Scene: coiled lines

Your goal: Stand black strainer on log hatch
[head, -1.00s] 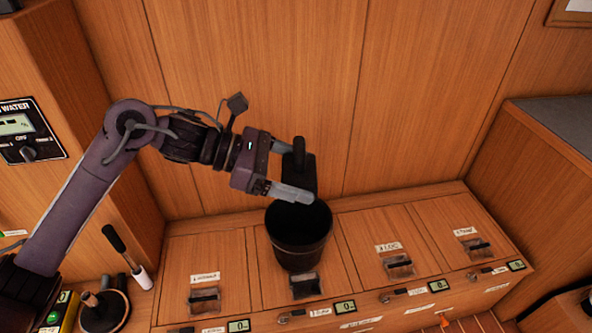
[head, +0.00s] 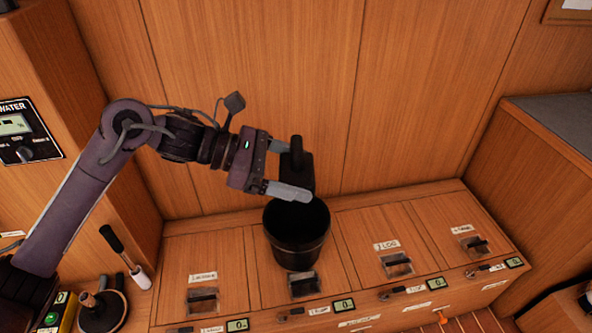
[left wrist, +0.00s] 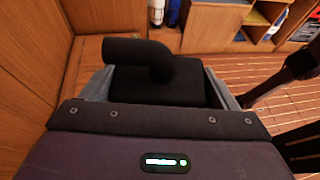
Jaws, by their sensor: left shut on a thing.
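The black strainer (head: 296,158), a dark block with a bent pipe on top, is between the fingers of my left gripper (head: 294,172). The gripper is shut on it, above and behind a black bucket. In the left wrist view the strainer's block and elbow pipe (left wrist: 155,80) show between the grey fingers. The log hatch (head: 385,240), with its LOG label and recessed latch, is third from the left in the row and has nothing on it. My right gripper is not in view.
The open black bucket (head: 297,236) stands on the hatch left of the log hatch. The leftmost hatch (head: 203,265) and rightmost hatch (head: 462,228) are clear. A wooden wall rises behind.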

